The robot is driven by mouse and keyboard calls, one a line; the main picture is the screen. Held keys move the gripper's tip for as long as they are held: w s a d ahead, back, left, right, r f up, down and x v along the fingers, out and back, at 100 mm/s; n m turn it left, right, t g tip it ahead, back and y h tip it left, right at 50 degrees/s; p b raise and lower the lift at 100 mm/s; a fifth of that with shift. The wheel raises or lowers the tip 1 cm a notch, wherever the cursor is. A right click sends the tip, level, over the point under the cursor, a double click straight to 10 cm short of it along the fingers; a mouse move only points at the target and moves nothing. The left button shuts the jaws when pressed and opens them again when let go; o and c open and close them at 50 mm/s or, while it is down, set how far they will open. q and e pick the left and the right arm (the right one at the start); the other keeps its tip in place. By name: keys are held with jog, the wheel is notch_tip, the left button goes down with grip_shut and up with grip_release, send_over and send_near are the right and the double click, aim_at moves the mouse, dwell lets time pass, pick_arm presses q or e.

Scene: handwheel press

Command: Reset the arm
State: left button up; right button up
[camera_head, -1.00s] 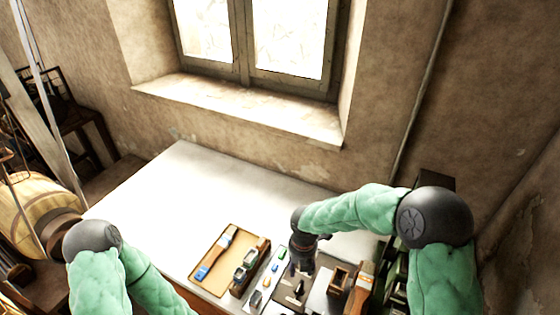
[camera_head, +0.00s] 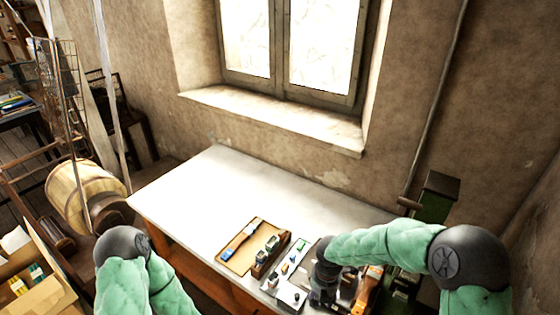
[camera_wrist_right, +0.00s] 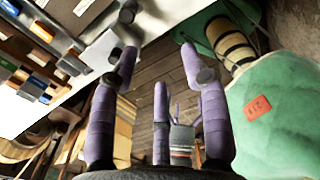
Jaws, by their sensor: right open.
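My right gripper (camera_head: 322,296) is low over the front right part of the workbench in the head view, partly hidden by its own wrist. In the right wrist view its purple fingers (camera_wrist_right: 160,40) stand apart with nothing between them. The bench edge and floor lie beyond them. My left arm comes in at the lower left of the head view, short of the bench; its gripper is out of view.
The white workbench (camera_head: 215,200) is clear at its left and back. A brown tray (camera_head: 240,262) with tools and a light panel (camera_head: 290,272) with small coloured parts lie left of my right gripper. A green machine (camera_head: 436,198) stands behind my right arm.

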jog(key=s+f+m+y, duration=0.2)
jog(key=s+f+m, duration=0.75)
jog(key=m, duration=0.65)
jog(key=s+f+m+y, duration=0.2)
jog(key=s+f+m, duration=0.7)
jog(key=m, duration=0.7)
pick_arm(q)
notch_tip(320, 180, down, 7)
jog(key=w+b, duration=0.1)
jog(key=b, duration=0.6)
pick_arm(e)
jog(key=w+a+f, duration=0.2)
jog(key=w+f, duration=0.1)
jog(key=f, duration=0.3)
jog(key=shift+w+a+n, duration=0.15)
jog(key=shift+a+n, duration=0.1)
jog(key=shift+n, duration=0.15)
jog(key=shift+f, duration=0.1)
jog(key=shift+o, duration=0.3)
